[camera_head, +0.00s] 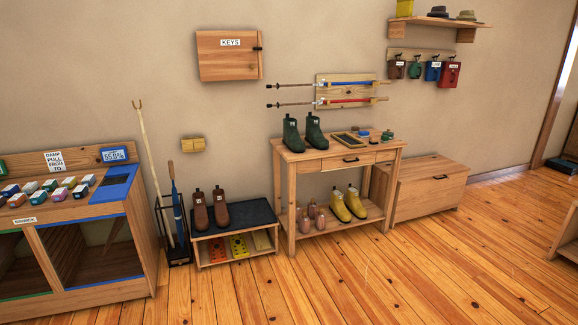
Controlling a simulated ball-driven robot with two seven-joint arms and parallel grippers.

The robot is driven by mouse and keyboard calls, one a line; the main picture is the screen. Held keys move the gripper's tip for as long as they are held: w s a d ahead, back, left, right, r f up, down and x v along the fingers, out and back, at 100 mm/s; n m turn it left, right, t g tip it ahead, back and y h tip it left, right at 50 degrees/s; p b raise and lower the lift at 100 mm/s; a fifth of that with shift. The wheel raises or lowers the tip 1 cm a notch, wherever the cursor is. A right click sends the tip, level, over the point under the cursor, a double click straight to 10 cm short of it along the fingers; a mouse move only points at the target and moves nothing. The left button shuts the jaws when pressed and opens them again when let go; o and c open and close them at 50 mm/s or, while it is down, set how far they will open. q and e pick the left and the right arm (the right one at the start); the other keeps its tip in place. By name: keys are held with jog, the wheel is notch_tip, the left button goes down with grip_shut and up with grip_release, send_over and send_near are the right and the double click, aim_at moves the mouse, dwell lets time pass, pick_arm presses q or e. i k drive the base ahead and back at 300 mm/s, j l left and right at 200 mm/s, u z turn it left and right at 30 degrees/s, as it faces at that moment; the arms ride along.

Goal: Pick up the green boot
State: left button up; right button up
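Two green boots stand upright side by side on the top of a wooden table with a drawer, across the room. The left green boot (292,134) is near the table's left end, and the right green boot (315,132) is just beside it. Each has a small pale mark near its top. The wooden table (305,156) stands against the wall. Neither of my grippers shows in the head view.
Yellow boots (347,206) and small pinkish shoes stand on the table's lower shelf. A low bench (262,214) with brown boots (211,210) is at left, a wooden chest (425,187) at right. A tray (350,139) shares the tabletop. The plank floor (350,280) in front is clear.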

aim_at(291, 140)
jog(key=i, duration=2.75)
